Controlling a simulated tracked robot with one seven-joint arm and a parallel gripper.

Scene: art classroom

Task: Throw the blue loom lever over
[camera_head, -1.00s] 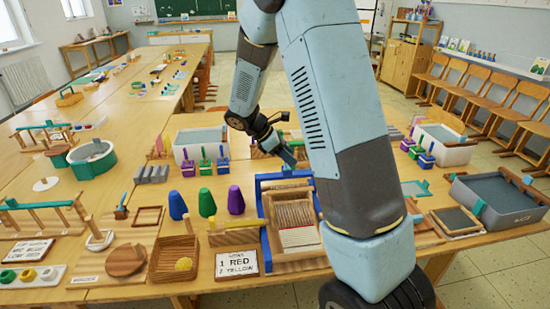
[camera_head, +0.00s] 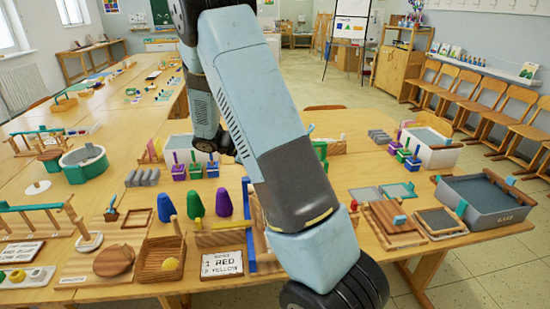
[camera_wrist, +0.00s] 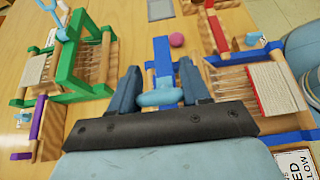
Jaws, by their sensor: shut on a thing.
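The blue loom (camera_wrist: 208,68) is right of my gripper in the wrist view, with pale warp threads and a white cloth edged in red. In the head view only a blue strip of its frame (camera_head: 252,226) shows; my arm hides the rest. The blue lever (camera_wrist: 162,56) with its light blue grip piece (camera_wrist: 160,98) lies between my fingers. My gripper (camera_wrist: 158,92) is shut on the lever. The head view does not show my gripper, which is behind my arm.
A green loom (camera_wrist: 72,68) stands close on the left in the wrist view, with a purple frame (camera_wrist: 38,128) below it. A pink ball (camera_wrist: 177,40) lies beyond the lever.

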